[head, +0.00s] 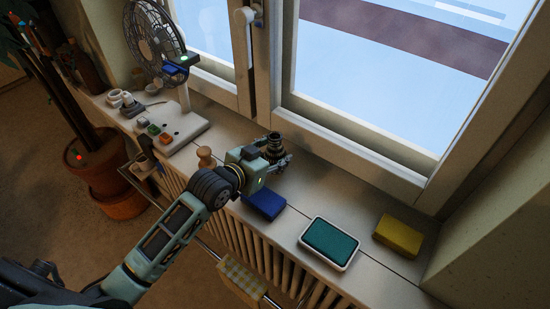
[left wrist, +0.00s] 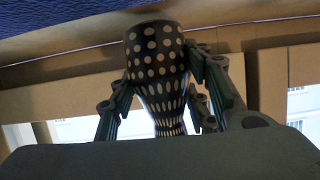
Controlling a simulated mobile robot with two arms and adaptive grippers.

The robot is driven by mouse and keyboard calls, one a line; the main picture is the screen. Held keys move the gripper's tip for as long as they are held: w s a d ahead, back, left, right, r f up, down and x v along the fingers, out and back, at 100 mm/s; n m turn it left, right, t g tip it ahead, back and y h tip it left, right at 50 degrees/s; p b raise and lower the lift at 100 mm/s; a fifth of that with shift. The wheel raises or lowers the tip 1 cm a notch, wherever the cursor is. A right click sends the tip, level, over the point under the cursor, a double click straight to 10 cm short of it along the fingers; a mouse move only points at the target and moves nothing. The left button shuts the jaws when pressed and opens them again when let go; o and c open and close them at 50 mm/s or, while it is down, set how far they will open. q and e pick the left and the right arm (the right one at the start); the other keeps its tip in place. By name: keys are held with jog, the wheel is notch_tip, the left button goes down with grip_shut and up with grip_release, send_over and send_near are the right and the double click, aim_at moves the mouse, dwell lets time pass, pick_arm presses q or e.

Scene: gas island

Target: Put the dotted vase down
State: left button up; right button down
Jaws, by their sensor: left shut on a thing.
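The dotted vase (left wrist: 156,75) is black with cream dots, which are round on its wide part and longer along its narrowing part. In the left wrist view it stands between the two fingers of my left gripper (left wrist: 165,95), which is shut on it. In the head view the dark vase (head: 274,143) shows at the far side of my left gripper (head: 280,160), over the window sill (head: 345,205). Its lower end is hidden by the gripper, so I cannot tell whether it touches the sill. My right gripper is not in view.
A blue block (head: 264,206) lies just in front of the gripper. A green pad in a white tray (head: 329,244) and a yellow block (head: 398,236) lie to the right. A wooden knob-shaped thing (head: 205,157) and a fan (head: 158,45) stand left. The window (head: 365,80) is behind.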

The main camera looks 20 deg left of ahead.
pick_arm(q)
jog(key=shift+f, duration=0.85)
jog(key=o, duration=1.3)
jog(key=shift+f, duration=0.1)
jog(key=shift+o, duration=0.2)
jog(key=b+v, duration=0.1)
jog(key=v, duration=1.1)
